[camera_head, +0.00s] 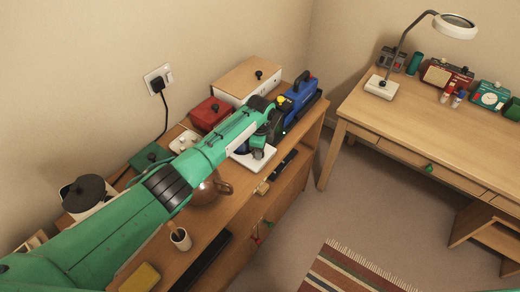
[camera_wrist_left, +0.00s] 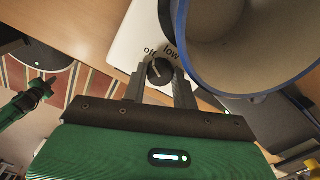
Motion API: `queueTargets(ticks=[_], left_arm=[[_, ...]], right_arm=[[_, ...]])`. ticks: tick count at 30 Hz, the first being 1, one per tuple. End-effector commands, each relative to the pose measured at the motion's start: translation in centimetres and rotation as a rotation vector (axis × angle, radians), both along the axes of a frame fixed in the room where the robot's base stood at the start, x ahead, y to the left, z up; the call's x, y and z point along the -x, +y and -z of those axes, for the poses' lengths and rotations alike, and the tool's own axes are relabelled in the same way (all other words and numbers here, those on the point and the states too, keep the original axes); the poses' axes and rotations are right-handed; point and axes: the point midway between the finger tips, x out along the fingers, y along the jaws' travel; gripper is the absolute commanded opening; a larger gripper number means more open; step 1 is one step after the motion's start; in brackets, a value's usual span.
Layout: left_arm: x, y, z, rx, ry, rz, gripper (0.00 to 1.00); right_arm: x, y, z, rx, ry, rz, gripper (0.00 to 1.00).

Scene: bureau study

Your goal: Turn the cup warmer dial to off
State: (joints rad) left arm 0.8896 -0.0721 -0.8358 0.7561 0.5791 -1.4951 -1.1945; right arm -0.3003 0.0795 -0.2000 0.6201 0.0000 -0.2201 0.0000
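The white cup warmer (camera_wrist_left: 125,45) stands on the wooden bureau. In the head view part of the cup warmer (camera_head: 262,160) shows under my left gripper (camera_head: 258,150). Its dark round dial (camera_wrist_left: 160,72) sits below the printed words "off" and "low". A pale mark on the dial seems to point up and left, near "off". My left gripper (camera_wrist_left: 160,88) has one finger on each side of the dial, closed up against it. A cup with a blue rim (camera_wrist_left: 225,80) is beside the dial. My right gripper (camera_wrist_left: 38,90) seems to show small at the left wrist view's edge.
A brown teapot (camera_head: 207,190), a red box (camera_head: 211,113), a wooden-lidded box (camera_head: 246,80) and a blue machine (camera_head: 298,97) crowd the bureau. A white cup (camera_head: 180,239) stands near the front. A desk (camera_head: 420,115) with a lamp is across open floor.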

Motion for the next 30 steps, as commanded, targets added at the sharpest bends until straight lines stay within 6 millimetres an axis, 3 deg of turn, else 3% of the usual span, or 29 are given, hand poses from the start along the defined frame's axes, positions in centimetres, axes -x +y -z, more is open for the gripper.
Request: queueTargets(ticks=[1, 3, 12, 17, 30], left_arm=[[-0.2, 0.0, -0.3, 0.001, -0.005, -0.001, 0.36], [-0.2, 0.0, -0.2, 0.001, -0.004, -0.001, 0.5], [-0.1, 0.0, -0.2, 0.001, -0.002, 0.0, 0.5], [-0.1, 0.0, -1.3, 0.002, -0.004, 0.0, 0.5], [-0.2, 0.0, -10.6, 0.001, -0.006, 0.0, 0.5]], right_arm=[[0.0, 0.0, 0.0, 0.0, 0.0, 0.0, 0.0], [0.0, 0.0, 0.0, 0.0, 0.0, 0.0, 0.0], [0.0, 0.0, 0.0, 0.0, 0.0, 0.0, 0.0], [0.0, 0.0, 0.2, 0.0, 0.0, 0.0, 0.0], [0.0, 0.0, 1.8, 0.0, 0.0, 0.0, 0.0]])
